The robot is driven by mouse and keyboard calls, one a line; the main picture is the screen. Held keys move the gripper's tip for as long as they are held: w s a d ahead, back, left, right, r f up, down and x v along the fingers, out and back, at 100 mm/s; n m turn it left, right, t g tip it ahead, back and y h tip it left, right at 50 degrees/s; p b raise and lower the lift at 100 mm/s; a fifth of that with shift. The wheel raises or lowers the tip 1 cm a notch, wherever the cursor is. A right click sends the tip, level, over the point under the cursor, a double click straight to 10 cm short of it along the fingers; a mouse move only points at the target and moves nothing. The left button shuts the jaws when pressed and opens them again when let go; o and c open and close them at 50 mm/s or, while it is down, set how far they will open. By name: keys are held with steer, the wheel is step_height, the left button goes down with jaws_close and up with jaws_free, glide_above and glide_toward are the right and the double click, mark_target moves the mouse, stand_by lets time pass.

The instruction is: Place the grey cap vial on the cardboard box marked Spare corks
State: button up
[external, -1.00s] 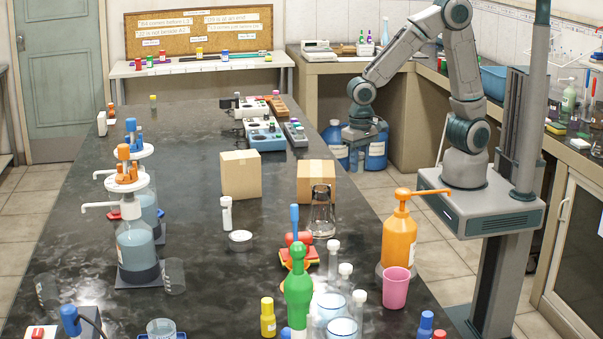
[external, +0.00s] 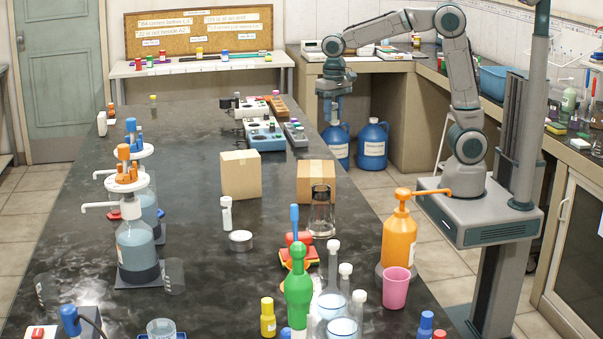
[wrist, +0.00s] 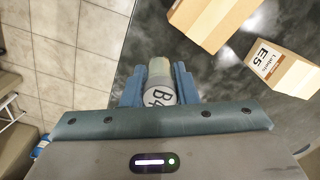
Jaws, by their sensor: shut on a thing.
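My gripper (wrist: 160,88) is shut on a vial whose grey-white cap (wrist: 161,93) reads B4. The vial's pale body shows beyond the cap between the blue fingers. In the external view my gripper (external: 335,112) points down near the far right edge of the bench; the vial is too small to make out there. Two cardboard boxes stand on the bench: a left one (external: 240,175) and a right one (external: 317,178). In the wrist view one box (wrist: 282,68) reads E5 Labels. The other box (wrist: 212,18) shows no readable writing, so I cannot read Spare corks.
Racks and a blue-grey device (external: 264,137) lie at the far end of the bench. Blue jugs (external: 372,145) stand on the floor beyond its right edge. Bare bench lies left of the boxes.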

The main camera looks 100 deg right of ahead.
steer(key=p, duration=0.2)
glide_above(316, 168)
step_height(316, 168, down, 7)
steer(key=shift+r, duration=0.2)
steer(key=shift+a+f+p, duration=0.1)
steer(key=shift+f+p, duration=0.25)
steer(key=shift+f, duration=1.75)
steer(key=shift+f, duration=0.2)
steer(key=o, duration=1)
steer(key=shift+r, duration=0.15)
